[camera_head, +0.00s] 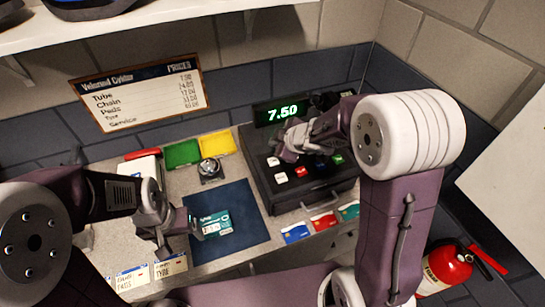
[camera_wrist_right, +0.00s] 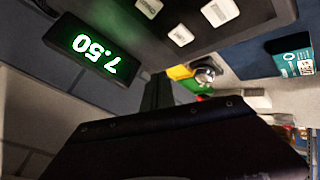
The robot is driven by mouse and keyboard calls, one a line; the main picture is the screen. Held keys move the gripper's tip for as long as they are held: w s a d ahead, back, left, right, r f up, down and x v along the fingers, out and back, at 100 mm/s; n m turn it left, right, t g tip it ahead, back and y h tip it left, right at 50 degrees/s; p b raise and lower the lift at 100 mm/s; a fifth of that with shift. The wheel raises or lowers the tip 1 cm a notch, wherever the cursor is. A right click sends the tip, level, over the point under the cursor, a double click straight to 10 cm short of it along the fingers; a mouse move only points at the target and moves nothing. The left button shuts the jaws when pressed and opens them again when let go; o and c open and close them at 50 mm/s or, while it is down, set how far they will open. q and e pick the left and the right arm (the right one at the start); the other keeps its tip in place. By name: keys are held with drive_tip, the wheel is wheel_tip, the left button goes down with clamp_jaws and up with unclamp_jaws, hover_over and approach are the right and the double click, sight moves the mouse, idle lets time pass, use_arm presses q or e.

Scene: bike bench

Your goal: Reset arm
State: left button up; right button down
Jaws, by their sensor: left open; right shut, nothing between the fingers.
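My left gripper (camera_head: 172,222) is open over the counter, at the left edge of a dark blue mat (camera_head: 235,248). A teal card (camera_head: 214,223) lies on the mat just right of its fingers; I cannot tell if they touch it. My right gripper (camera_head: 290,146) is shut and empty above the dark cash register (camera_head: 300,192), close to its keys and below the green 7.50 display (camera_head: 278,112). In the right wrist view the display (camera_wrist_right: 95,52) and several white keys (camera_wrist_right: 180,36) show close by, with a dark gripper body filling the bottom.
A green tray (camera_head: 182,153), a yellow tray (camera_head: 218,143) and a silver bell (camera_head: 210,168) stand behind the mat. Several cards (camera_head: 324,221) lie along the front edge. Price tags (camera_head: 170,266) stand at front left. A red fire extinguisher (camera_head: 447,268) is at lower right.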

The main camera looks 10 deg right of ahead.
drive_tip(key=s+d+f+m+h, duration=0.1)
drive_tip(key=s+d+m, duration=0.1)
drive_tip(key=s+d+f+m+h+b, duration=0.1)
drive_tip(key=s+d+m, duration=0.1)
drive_tip(key=s+m, duration=0.1)
drive_tip(key=s+d+f+m+g+h+b, duration=0.1)
drive_tip(key=s+d+m, duration=0.1)
drive_tip(key=d, duration=0.1)
drive_tip(key=shift+s+f+m, duration=0.15)
drive_tip(key=shift+s+m, duration=0.1)
drive_tip(key=shift+m, duration=0.15)
drive_tip(key=s+m, duration=0.1)
drive_tip(key=s+f+g, duration=0.1)
drive_tip(key=s, duration=0.1)
drive_tip(key=s+d+f+m+g+h, duration=0.1)
drive_tip(key=s, duration=0.1)
drive_tip(key=shift+s+d+f+m, duration=0.1)
drive_tip(key=shift+s+f+m, duration=0.05)
drive_tip(key=shift+f+m, duration=0.15)
drive_tip(key=s+a+f+m+g, duration=0.1)
drive_tip(key=s+f+m+g, duration=0.2)
drive_tip(key=s, duration=0.6)
drive_tip(key=shift+s+a+g+y, duration=0.2)
drive_tip(key=shift+s+g+y, duration=0.1)
drive_tip(key=shift+g, duration=0.3)
